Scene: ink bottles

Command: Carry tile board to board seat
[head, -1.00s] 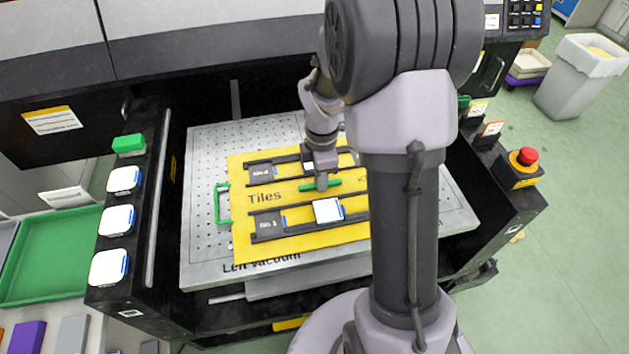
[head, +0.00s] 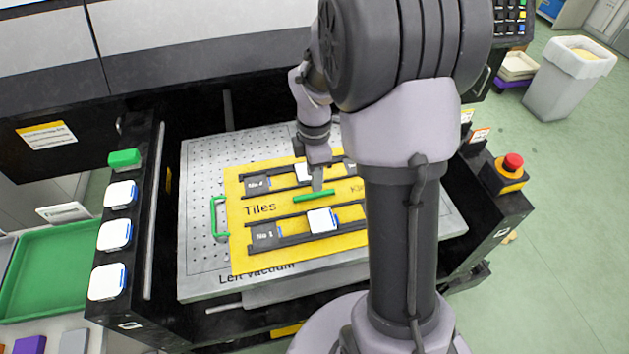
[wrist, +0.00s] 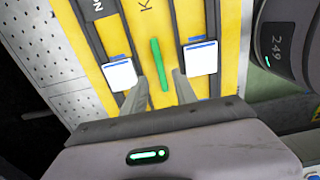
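The tile board (head: 240,257) is a yellow plate marked "Tiles", with dark rails, white tiles and a green side handle (head: 217,218). It lies flat on a grey perforated plate (head: 205,165) marked "Left vacuum". A green bar (head: 314,195) sits at the board's middle. My gripper (head: 317,187) is over this bar. In the wrist view my gripper (wrist: 160,78) is open, with its fingers on either side of the green bar (wrist: 159,62) and a visible gap to each. My arm hides the board's right part. I cannot tell which place is the board seat.
Black machine walls flank the plate. The left wall carries a green block (head: 124,159) and several white pads (head: 115,235). A red emergency button (head: 512,163) stands on the right wall. A green tray (head: 45,270) is at far left, a bin (head: 566,80) at right.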

